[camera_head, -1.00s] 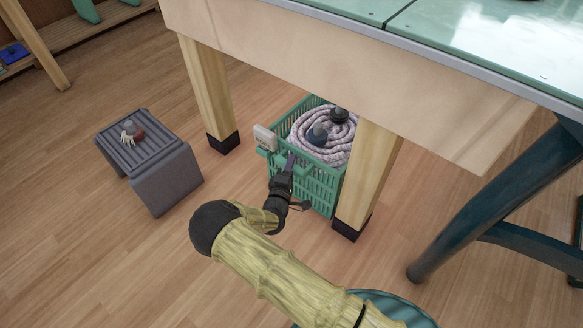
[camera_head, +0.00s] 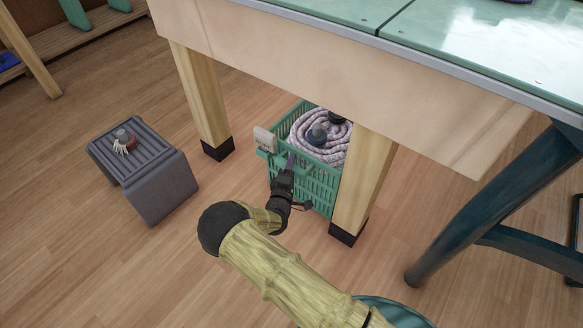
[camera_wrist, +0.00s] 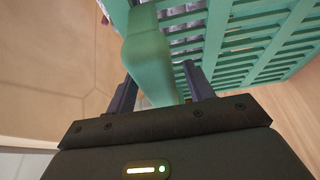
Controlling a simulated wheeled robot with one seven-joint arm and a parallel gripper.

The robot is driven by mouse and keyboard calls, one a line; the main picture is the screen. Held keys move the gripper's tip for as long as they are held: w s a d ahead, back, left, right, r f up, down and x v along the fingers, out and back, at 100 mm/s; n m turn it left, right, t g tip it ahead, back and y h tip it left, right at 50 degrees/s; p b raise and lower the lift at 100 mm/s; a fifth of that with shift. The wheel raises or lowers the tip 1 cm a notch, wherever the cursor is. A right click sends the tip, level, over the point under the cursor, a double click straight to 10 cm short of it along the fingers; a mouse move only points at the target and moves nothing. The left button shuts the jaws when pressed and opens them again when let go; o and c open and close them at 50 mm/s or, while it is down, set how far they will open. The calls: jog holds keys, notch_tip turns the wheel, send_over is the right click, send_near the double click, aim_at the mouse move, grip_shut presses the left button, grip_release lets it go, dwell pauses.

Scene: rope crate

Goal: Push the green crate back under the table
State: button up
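The green crate (camera_head: 319,188) stands on the floor partly under the table (camera_head: 330,65), between two wooden legs. Its front sticks out toward me, and the near right leg hides part of its right side. It holds a coiled pale rope (camera_head: 335,148) with dark round items on it. My gripper (camera_head: 289,165) is at the crate's front wall. In the wrist view a green handle bar (camera_wrist: 150,62) of the crate lies between my two fingers (camera_wrist: 160,88), which look closed against it.
The left table leg (camera_head: 200,95) and the near right leg (camera_head: 362,185) flank the crate. A grey stool (camera_head: 150,170) with a small item on top stands at left. A dark blue slanted leg (camera_head: 500,205) is at right.

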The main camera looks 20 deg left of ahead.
jog(key=shift+s, duration=0.15)
jog(key=s+d+p, duration=0.1)
jog(key=s+p, duration=0.6)
jog(key=s, duration=1)
jog(key=shift+d, duration=0.2)
